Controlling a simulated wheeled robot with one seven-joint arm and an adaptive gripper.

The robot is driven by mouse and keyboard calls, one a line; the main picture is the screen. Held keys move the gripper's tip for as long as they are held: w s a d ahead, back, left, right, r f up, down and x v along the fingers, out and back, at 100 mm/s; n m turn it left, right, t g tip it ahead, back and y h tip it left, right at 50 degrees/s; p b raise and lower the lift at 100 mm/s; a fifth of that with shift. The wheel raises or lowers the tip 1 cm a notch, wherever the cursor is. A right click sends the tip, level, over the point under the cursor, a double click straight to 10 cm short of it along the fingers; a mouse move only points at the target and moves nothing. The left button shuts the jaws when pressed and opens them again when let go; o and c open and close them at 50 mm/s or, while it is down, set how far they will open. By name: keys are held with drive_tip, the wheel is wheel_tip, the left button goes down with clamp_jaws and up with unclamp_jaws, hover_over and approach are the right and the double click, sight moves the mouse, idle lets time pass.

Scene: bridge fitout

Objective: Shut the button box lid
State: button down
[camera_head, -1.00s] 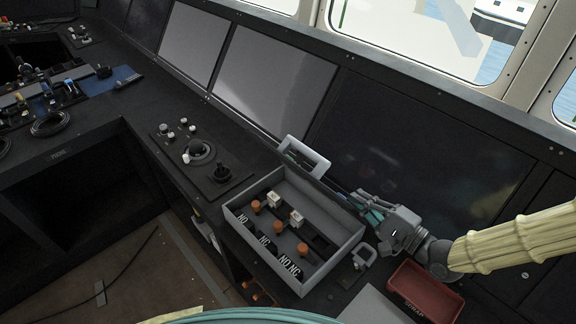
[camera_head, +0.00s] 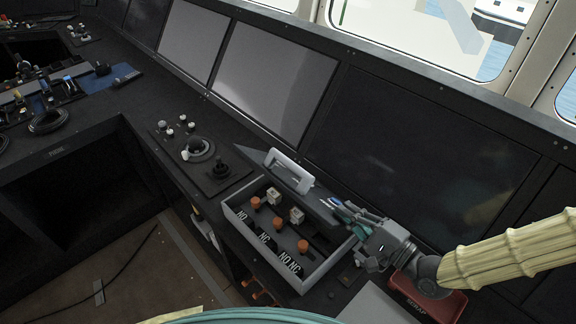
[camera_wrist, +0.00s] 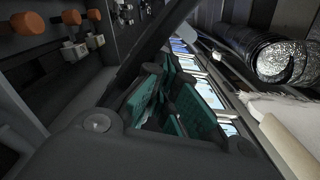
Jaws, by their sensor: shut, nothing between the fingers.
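The grey button box (camera_head: 305,275) stands on the console with its front compartments open to view. Orange buttons (camera_head: 303,246) and pale blocks (camera_head: 297,215) sit inside, behind labels NO and NC. Its dark lid (camera_head: 315,205), with a light grey handle (camera_head: 288,171), is raised at a tilt along the box's back edge and hides part of the back row. My gripper (camera_head: 342,208) is shut and empty at the lid's right end; whether it touches the lid is unclear. In the wrist view its teal fingers (camera_wrist: 185,112) are close to a dark strip, with orange buttons at upper left.
A red tray marked SCRAP (camera_head: 446,306) stands right of the box, under my arm. A joystick panel (camera_head: 205,162) lies to the left. Dark and grey screens (camera_head: 270,75) rise behind. A silvery ribbed duct (camera_wrist: 265,52) shows in the wrist view.

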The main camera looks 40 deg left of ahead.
sight(340, 225)
drive_tip(key=shift+s, duration=0.1)
drive_tip(key=shift+s+a+f+b, duration=0.15)
drive_tip(key=shift+s+f+b, duration=0.55)
drive_tip(key=shift+s+f, duration=0.4)
drive_tip(key=shift+f, duration=0.05)
drive_tip(key=shift+s+a+f+b, duration=0.15)
drive_tip(key=shift+s+f+b, duration=0.85)
drive_tip(key=shift+f, duration=0.25)
